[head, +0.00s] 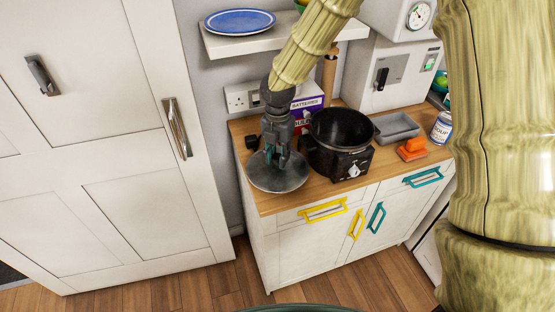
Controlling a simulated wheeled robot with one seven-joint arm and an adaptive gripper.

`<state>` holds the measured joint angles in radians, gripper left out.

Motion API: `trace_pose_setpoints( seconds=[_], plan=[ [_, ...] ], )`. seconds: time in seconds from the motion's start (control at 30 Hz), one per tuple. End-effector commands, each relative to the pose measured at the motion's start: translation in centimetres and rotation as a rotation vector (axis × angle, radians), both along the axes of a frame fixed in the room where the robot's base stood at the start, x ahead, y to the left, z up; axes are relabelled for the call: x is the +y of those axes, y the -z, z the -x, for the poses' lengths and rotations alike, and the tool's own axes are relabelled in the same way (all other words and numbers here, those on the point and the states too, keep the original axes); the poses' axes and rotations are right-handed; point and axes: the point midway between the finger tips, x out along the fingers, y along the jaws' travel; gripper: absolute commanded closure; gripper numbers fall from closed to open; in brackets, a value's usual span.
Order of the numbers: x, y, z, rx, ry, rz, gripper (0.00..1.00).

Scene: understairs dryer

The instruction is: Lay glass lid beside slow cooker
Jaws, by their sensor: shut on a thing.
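The glass lid (278,179) is a round, greyish see-through disc at the left end of the wooden counter, left of the slow cooker. My gripper (277,160) points down over the lid and is shut on it near the middle, hiding its knob. The lid lies about level; whether it touches the counter or hovers just above it cannot be told. The black slow cooker (345,162) stands open to the right of the lid, with a dial on its front. The lid's right edge is close to the cooker's left handle.
A purple batteries box (309,101) stands behind the cooker. A grey tray (396,127), an orange item (412,149) and a soup can (441,128) are at the right. A shelf with a blue plate (240,21) hangs above. The counter (282,203) ends just in front of the lid.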

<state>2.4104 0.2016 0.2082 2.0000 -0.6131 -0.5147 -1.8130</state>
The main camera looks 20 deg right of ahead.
Motion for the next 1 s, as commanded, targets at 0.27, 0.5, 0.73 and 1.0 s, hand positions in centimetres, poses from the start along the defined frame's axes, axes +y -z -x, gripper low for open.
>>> trace_pose_setpoints(
  seconds=[0.27, 0.5, 0.73, 1.0],
  plan=[
    [0.0, 2.6, 0.1, 0.001, -0.001, 0.001, 1.0],
    [0.0, 2.8, 0.1, 0.001, -0.001, 0.001, 1.0],
    [0.0, 3.0, 0.1, 0.001, -0.001, 0.001, 0.57],
    [0.0, 3.0, 0.1, 0.001, -0.001, 0.001, 0.5]
  ],
)
